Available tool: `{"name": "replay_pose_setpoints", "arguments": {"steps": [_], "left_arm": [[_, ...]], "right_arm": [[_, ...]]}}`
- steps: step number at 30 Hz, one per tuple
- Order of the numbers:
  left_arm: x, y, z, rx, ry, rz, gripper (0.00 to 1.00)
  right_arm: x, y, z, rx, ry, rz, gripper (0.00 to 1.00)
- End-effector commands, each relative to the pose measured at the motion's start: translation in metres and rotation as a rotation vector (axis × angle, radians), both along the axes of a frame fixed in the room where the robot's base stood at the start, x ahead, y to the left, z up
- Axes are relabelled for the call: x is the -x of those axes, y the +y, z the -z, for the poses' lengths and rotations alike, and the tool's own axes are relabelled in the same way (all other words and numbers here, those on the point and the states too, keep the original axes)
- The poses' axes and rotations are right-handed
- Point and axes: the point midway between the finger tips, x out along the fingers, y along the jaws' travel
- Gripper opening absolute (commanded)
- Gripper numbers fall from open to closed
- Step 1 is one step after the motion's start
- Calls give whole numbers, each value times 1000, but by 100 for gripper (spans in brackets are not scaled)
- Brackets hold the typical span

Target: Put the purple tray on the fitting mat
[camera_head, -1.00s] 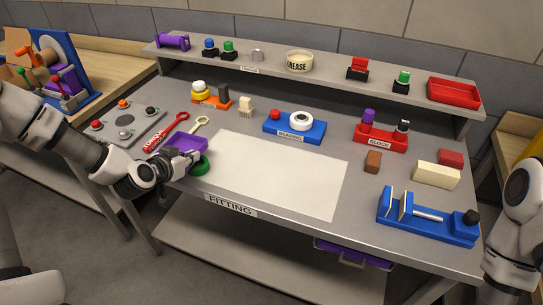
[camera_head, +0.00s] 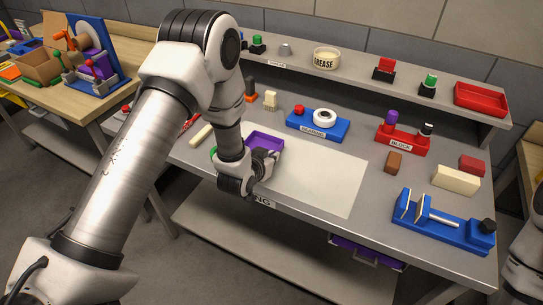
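The purple tray (camera_head: 265,141) shows just beyond my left gripper, over the far left part of the pale fitting mat (camera_head: 325,183). My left gripper (camera_head: 267,161) is at the tray's near right side and appears shut on its rim. The fingertips are partly hidden by the gripper body. I cannot tell whether the tray touches the mat or is held a little above it. My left arm hides the tray's lower left side and the mat's left end. Part of my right arm shows at the right edge; its gripper is out of view.
A blue bearing holder (camera_head: 318,126) stands behind the mat, and a red block holder (camera_head: 402,139) is right of it. A brown block (camera_head: 393,162) and a blue vise (camera_head: 442,223) are to the right. A green ring (camera_head: 213,152) is partly hidden by my arm.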

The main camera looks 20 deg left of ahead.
Motion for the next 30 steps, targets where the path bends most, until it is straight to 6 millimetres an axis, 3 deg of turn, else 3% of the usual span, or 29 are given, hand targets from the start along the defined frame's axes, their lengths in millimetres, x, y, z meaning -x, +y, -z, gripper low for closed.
{"name": "replay_pose_setpoints", "arguments": {"steps": [11, 12, 13, 14, 24, 30], "left_arm": [[0, 1, 13, -1, -2, 1, 0], [0, 1, 12, -1, -1, 0, 18], [0, 1, 12, -1, -1, 0, 28], [0, 1, 12, -1, -1, 0, 31], [1, 1, 9, -1, -1, 0, 31], [33, 1, -6, 0, 0, -1, 31]], "right_arm": [[0, 0, -1, 0, 0, 0, 40], [0, 0, -2, 0, 0, 0, 40], [0, 0, -2, 0, 0, 0, 40], [0, 0, -2, 0, 0, 0, 40], [0, 0, -4, 0, 0, 0, 40], [0, 0, 6, 0, 0, 0, 40]]}}
